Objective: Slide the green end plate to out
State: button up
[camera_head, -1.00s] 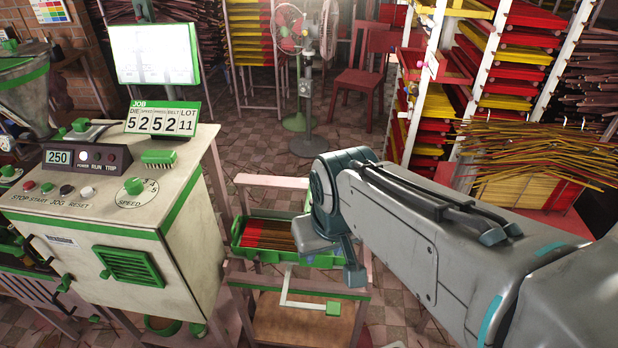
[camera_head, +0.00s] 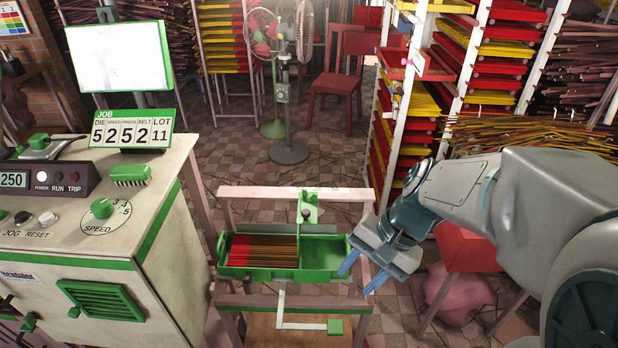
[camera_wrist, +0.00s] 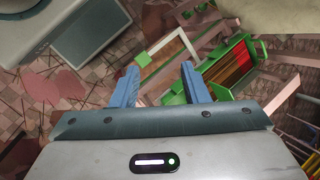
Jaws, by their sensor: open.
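A green tray (camera_head: 262,273) sits on a pink-framed stand, with red and brown sticks in its left part and an empty right part. A green upright plate with a knob (camera_head: 307,207) stands at the tray's back rail, in line with the boundary between the sticks and the empty part; I take it for the end plate. My gripper (camera_head: 362,274) is open and empty at the tray's right end, apart from the plate. In the wrist view the open fingers (camera_wrist: 158,74) point toward the stand, and the tray (camera_wrist: 238,65) is to their right. Whether they touch the tray is unclear.
A white bent rod with a green handle (camera_head: 335,327) hangs below the tray's front. The extruder cabinet (camera_head: 150,220) stands to the left. Racks of yellow and red trays (camera_head: 480,70), a fan (camera_head: 285,90) and a red chair (camera_head: 343,75) are behind. Floor behind the stand is open.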

jog(key=w+a+f+m+y+b, duration=0.2)
jog(key=w+f+m+y, duration=0.2)
jog(key=m+t+y+b, duration=0.6)
jog(key=m+t+y, duration=0.15)
jog(key=m, duration=0.55)
send_near(306, 211)
jog(key=shift+t, duration=0.25)
jog(key=x, duration=1)
jog(key=shift+s+a+f, duration=0.1)
jog(key=shift+f, duration=0.1)
grip_shut()
jog(key=d+p, duration=0.4)
jog(key=d, duration=1.1)
jog(key=shift+s+d, duration=0.3)
jog(key=shift+d, duration=0.1)
